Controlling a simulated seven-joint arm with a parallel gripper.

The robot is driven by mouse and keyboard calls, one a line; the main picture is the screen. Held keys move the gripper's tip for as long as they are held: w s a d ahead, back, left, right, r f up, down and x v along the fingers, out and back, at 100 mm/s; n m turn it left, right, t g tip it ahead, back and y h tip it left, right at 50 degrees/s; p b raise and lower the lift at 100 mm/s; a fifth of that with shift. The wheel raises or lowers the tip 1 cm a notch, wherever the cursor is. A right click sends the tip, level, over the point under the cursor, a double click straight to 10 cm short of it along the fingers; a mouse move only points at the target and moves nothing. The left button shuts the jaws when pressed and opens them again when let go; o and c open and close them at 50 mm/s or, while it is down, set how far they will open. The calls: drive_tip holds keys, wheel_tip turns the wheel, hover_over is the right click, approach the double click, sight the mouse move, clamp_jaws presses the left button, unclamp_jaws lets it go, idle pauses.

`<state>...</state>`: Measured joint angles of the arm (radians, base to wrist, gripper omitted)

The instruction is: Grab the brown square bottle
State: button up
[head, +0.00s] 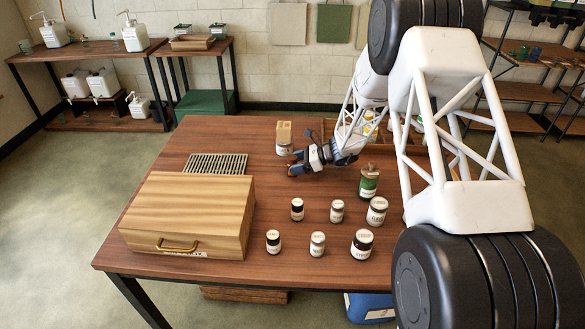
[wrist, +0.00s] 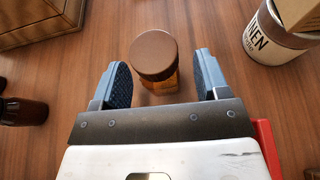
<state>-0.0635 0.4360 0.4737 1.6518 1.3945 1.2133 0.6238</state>
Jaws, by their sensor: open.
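A bottle with a round brown cap (wrist: 153,55) and an amber body (wrist: 163,86) stands between my gripper's fingers in the wrist view. Its body is mostly hidden under the cap, so I cannot tell if it is square. My gripper (wrist: 160,82) is open, with one blue-grey finger on each side of the bottle and small gaps visible between. In the head view my gripper (head: 296,163) is low over the middle of the table, left of my arm. The bottle is largely hidden there by the fingers.
The wooden table (head: 185,268) holds a wooden chest (head: 188,205), a metal grate (head: 217,163), a white container with a cardboard-coloured top (head: 284,137), a green bottle (head: 369,182) and several labelled jars (head: 337,211). A dark brown jar (wrist: 25,111) is left of my gripper in the wrist view.

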drive_tip(key=shift+x, duration=0.75)
drive_tip(key=c, duration=1)
drive_tip(key=shift+r, duration=0.1)
drive_tip(key=shift+r, duration=4.95)
